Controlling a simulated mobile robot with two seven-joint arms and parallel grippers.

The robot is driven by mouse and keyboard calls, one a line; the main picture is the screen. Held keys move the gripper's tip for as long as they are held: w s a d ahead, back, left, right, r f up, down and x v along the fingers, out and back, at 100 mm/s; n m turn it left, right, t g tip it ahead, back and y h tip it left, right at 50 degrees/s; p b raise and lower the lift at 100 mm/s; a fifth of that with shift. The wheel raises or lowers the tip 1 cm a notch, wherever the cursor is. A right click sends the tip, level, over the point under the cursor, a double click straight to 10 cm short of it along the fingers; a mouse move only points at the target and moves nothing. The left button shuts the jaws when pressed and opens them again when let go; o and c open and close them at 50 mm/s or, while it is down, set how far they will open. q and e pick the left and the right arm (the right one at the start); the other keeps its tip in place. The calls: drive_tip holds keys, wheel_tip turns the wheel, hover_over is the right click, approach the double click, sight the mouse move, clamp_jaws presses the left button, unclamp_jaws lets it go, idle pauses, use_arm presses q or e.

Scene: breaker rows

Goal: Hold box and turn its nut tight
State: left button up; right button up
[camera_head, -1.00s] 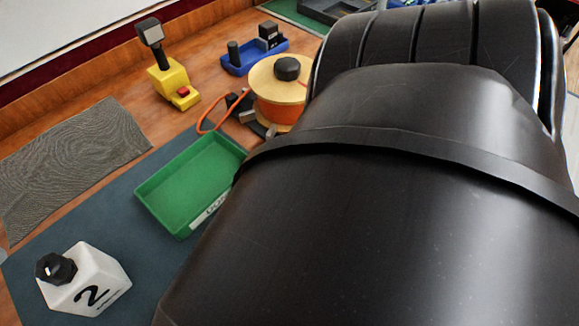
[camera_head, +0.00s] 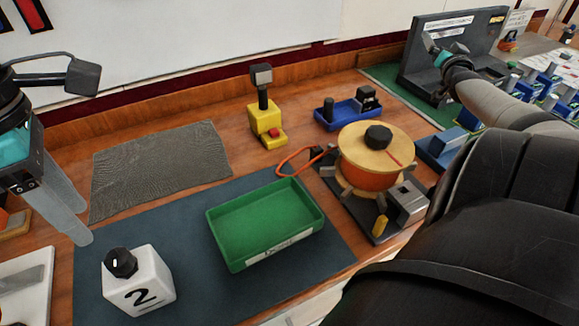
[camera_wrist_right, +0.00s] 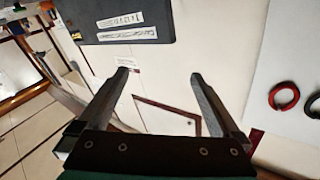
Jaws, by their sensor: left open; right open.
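The white box marked 2 (camera_head: 140,291) stands upright on the dark blue mat (camera_head: 195,220) at the lower left of the head view. A black nut (camera_head: 121,262) sits on its top; how tight it is cannot be told. My left gripper (camera_head: 84,222) is open and empty, above and to the left of the box, apart from it. My right gripper (camera_head: 443,55) is far off at the back right, by a dark grey stand (camera_head: 425,80). In the right wrist view the right gripper (camera_wrist_right: 160,76) is open with nothing between its fingers.
A green tray (camera_head: 265,225) lies right of the box. Behind are a grey ribbed mat (camera_head: 160,165), a yellow device with a red button (camera_head: 266,120), a blue tray (camera_head: 350,113) and a round wooden-topped fixture (camera_head: 375,150). The blue mat between box and tray is clear.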

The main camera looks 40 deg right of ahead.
drive_tip(key=w+a+n+t+y, duration=0.45)
drive_tip(key=w+a+n, duration=0.25)
drive_tip(key=w+a, duration=0.25)
drive_tip(key=w+a+n+t+y, duration=0.1)
drive_tip(key=w+a+n+y, duration=0.3)
drive_tip(key=a+n, duration=0.4)
drive_tip(key=w+a+n+y, duration=0.35)
drive_tip(key=a+n, duration=0.25)
drive_tip(key=a, duration=0.5)
drive_tip(key=w+a+n+t+y, duration=0.1)
drive_tip(key=w+a+n+y, duration=0.2)
drive_tip(key=a+n+y, duration=0.45)
drive_tip(key=n+g+y, duration=1.2)
drive_tip(key=n+y, duration=0.1)
drive_tip(key=n, duration=2.3)
approach(132, 273)
drive_tip(key=shift+w+d+f+h, duration=0.25)
drive_tip(key=shift+w+d+f, duration=0.25)
drive_tip(key=shift+d+f, duration=0.3)
drive_tip(key=shift+a+f, duration=0.15)
drive_tip(key=shift+a, duration=0.15)
drive_tip(key=x, duration=1.1)
drive_tip(key=shift+w+a, duration=0.1)
drive_tip(key=shift+a, duration=0.15)
